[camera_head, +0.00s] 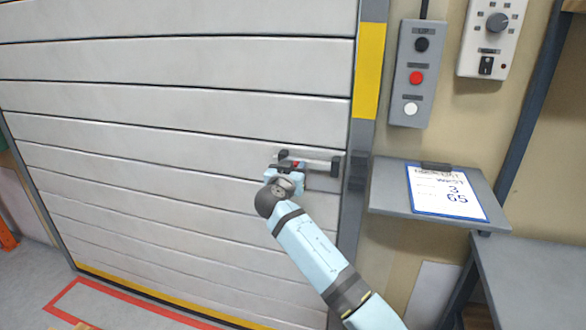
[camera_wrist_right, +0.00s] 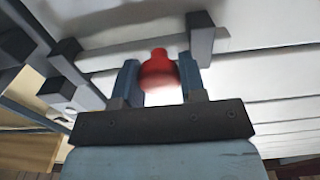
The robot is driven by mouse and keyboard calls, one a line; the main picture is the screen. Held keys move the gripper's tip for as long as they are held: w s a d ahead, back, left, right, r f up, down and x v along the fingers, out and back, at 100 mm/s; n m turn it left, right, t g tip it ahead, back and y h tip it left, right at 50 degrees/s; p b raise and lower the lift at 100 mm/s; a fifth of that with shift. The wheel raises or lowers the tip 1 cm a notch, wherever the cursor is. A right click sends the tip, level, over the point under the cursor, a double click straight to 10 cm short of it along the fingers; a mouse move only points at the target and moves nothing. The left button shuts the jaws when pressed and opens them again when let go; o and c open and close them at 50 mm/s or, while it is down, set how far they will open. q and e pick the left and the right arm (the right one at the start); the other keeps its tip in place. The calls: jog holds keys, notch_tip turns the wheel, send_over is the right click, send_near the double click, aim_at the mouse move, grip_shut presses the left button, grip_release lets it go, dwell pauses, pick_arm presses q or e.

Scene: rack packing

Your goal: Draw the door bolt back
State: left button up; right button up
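The door bolt (camera_head: 318,163) is a grey horizontal bar with dark brackets on the white slatted door (camera_head: 180,110), near its right edge. Its red knob (camera_head: 295,164) shows small at my right gripper (camera_head: 288,169). In the right wrist view the red knob (camera_wrist_right: 158,72) sits between the two blue-grey fingers (camera_wrist_right: 160,78) and fills the space between them. The right gripper looks shut on it. A dark keeper (camera_head: 358,170) is on the frame right of the bolt. I cannot tell whether the bar's end is inside it. My left gripper is not in view.
A grey button box (camera_head: 411,75) and a white dial panel (camera_head: 492,38) hang on the wall right of the door. A small shelf (camera_head: 390,190) holds a clipboard (camera_head: 446,192) below them. A grey bench (camera_head: 535,275) stands at the lower right.

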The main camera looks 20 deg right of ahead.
grip_shut()
jog(key=shift+s+d+f+b, duration=0.2)
jog(key=shift+d+f+b, duration=0.1)
jog(key=shift+b, duration=0.3)
jog(key=shift+s+d+r, duration=0.15)
jog(key=shift+d+r, duration=0.1)
jog(key=o, duration=0.7)
grip_release()
jog(key=v, duration=1.4)
